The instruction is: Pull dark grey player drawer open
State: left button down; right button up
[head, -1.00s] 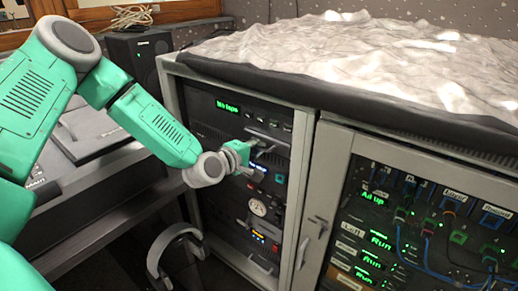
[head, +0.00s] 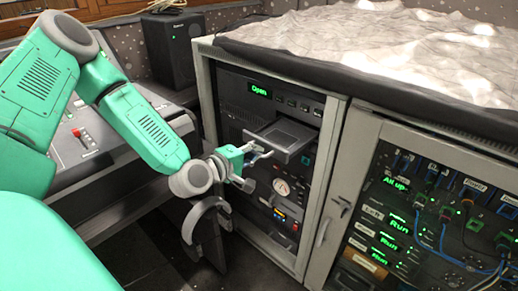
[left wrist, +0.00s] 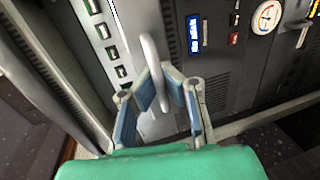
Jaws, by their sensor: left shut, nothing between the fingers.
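The dark grey player drawer (head: 285,138) stands out from the front of the rack in the head view, its tray showing from above. The player's green display (head: 260,90) reads "Open". My left gripper (head: 258,160) is at the left front of the drawer, just below its front edge. In the left wrist view, a grey bar handle (left wrist: 153,65) rises at the fingers of my left gripper (left wrist: 160,90). The gripper is shut with nothing held. Whether it touches the handle I cannot tell. My right gripper is not in view.
Below the drawer are a round gauge (head: 282,187) and a small lit display (head: 280,214). A grey cabinet door (head: 345,190) with cabled modules stands to the right. A fader desk (head: 85,140) is at the left.

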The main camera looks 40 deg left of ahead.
pick_arm(q)
jog(key=c, duration=1.6)
grip_release()
jog(key=shift+f, duration=0.2)
jog(key=shift+c, duration=0.2)
jog(key=shift+s+r, duration=0.1)
jog(key=v, duration=0.7)
jog(key=shift+s, duration=0.1)
